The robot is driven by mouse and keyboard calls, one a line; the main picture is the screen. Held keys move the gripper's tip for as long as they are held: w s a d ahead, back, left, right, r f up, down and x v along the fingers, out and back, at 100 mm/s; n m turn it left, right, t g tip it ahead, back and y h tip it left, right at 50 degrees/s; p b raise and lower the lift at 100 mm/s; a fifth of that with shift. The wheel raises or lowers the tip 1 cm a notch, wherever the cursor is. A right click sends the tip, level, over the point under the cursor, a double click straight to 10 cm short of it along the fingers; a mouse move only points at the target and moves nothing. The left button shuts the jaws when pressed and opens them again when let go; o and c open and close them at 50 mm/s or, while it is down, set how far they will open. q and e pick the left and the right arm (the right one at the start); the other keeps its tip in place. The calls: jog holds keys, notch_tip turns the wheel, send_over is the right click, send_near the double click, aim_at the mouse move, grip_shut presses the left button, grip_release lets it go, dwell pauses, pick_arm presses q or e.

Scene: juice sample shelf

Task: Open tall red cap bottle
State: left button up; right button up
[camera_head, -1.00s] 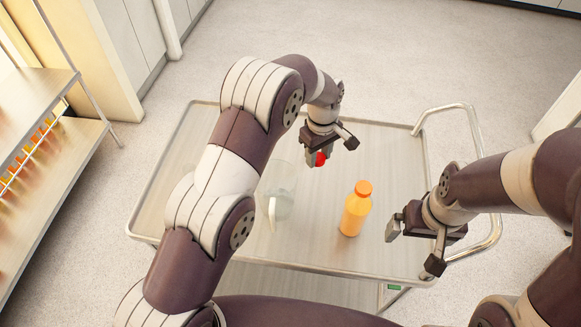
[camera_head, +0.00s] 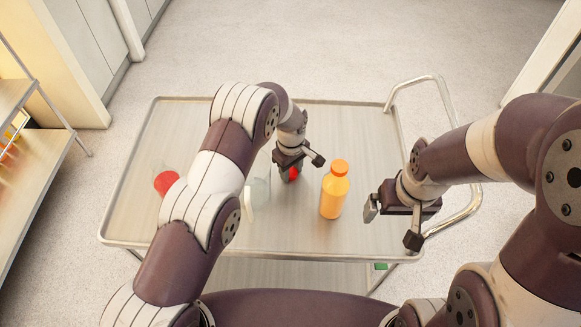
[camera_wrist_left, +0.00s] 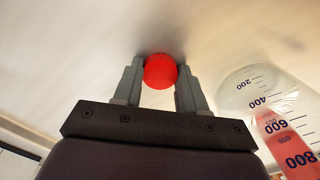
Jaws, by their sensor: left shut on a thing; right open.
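My left gripper (camera_head: 290,174) is shut on a round red cap (camera_head: 294,173) over the middle of the cart. In the left wrist view the cap (camera_wrist_left: 160,71) sits between both fingertips. No bottle body shows beneath it, and I cannot tell whether one is hidden behind the cap. A bottle of orange juice (camera_head: 333,195) with an orange cap (camera_head: 340,167) stands upright just right of my left gripper. My right gripper (camera_head: 392,225) is open and empty, right of that bottle and apart from it.
A clear handled vessel (camera_head: 259,195) stands on the cart (camera_head: 135,215), partly behind my left arm. A beaker with red liquid (camera_head: 166,183) stands farther left; a marked beaker (camera_wrist_left: 280,115) shows in the left wrist view. A shelf (camera_head: 35,165) is at far left. The cart's back is clear.

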pick_arm(q)
jog(key=shift+f, duration=0.1)
jog(key=o, duration=1.2)
jog(key=shift+c, duration=0.2)
